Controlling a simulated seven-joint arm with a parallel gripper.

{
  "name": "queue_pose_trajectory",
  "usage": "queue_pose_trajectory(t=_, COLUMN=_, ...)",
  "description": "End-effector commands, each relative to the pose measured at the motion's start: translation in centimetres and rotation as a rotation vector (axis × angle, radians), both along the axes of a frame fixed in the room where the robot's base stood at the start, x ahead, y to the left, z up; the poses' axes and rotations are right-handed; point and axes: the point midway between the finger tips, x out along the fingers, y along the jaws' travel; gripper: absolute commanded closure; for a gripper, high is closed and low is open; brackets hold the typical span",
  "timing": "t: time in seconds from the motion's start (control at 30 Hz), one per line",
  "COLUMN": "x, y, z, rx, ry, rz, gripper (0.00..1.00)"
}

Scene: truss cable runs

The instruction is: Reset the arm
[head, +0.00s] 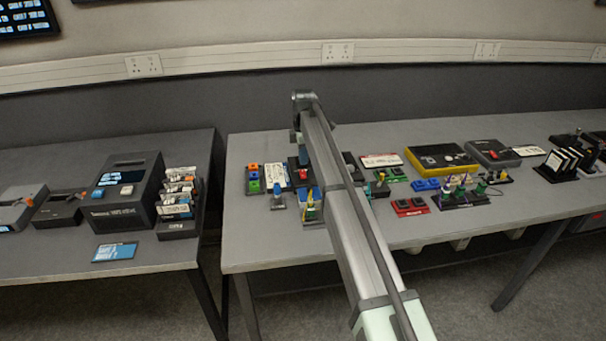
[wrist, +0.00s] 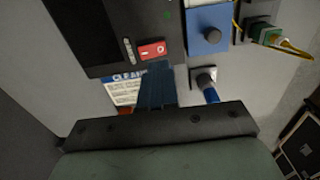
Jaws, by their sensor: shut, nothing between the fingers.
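My gripper (wrist: 156,72) shows in the wrist view with its dark blue fingers together and nothing between them. It hangs above the bench, over a "CLEAN" card (wrist: 120,88) and just below a black device with a red switch (wrist: 152,49). I cannot tell the height of the fingertips above these. In the head view my arm stretches from the lower right up over the right bench, and its far end bends down among the small parts.
Close to the fingers are a blue block with a knob (wrist: 208,40), a small connector with a blue end (wrist: 205,82) and a green connector with yellow cable (wrist: 260,32). The right bench (head: 510,205) is crowded toward the back. A gap separates it from the left bench (head: 60,255).

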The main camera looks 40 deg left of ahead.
Motion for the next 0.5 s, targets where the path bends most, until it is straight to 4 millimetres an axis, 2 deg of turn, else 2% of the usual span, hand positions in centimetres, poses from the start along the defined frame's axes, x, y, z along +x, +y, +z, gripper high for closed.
queue_pose_trajectory(t=0.2, x=0.0, y=0.0, z=1.4, rx=0.001, ry=-0.001, rz=0.0, gripper=1.0)
queue_pose_trajectory(t=0.5, x=0.0, y=0.0, z=1.6, rx=0.0, ry=0.0, rz=0.0, gripper=1.0)
